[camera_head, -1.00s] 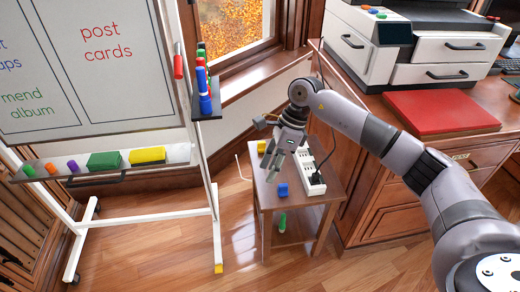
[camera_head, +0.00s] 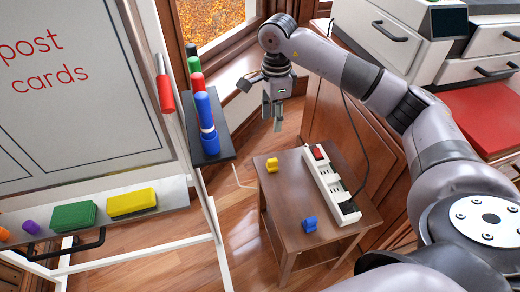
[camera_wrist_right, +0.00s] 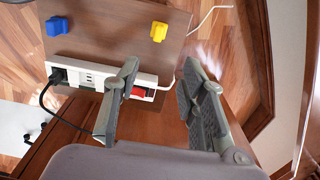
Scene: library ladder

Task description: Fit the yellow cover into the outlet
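The yellow cover (camera_head: 272,164) stands on the small wooden table, left of the white power strip (camera_head: 322,178) that holds the outlets. It also shows near the top of the right wrist view (camera_wrist_right: 158,31). A black plug sits in the strip's near end, and a red switch (camera_head: 318,153) is at its far end. A blue cover (camera_head: 309,224) stands near the table's front. My right gripper (camera_head: 276,122) is empty, fingers pointing down, beyond the table's back edge. Its fingers are apart in the wrist view (camera_wrist_right: 160,70). My left gripper is not in view.
The whiteboard stand with a marker holder (camera_head: 212,150) is left of the table (camera_head: 285,207). A black cord rises from the strip. The table's middle is clear.

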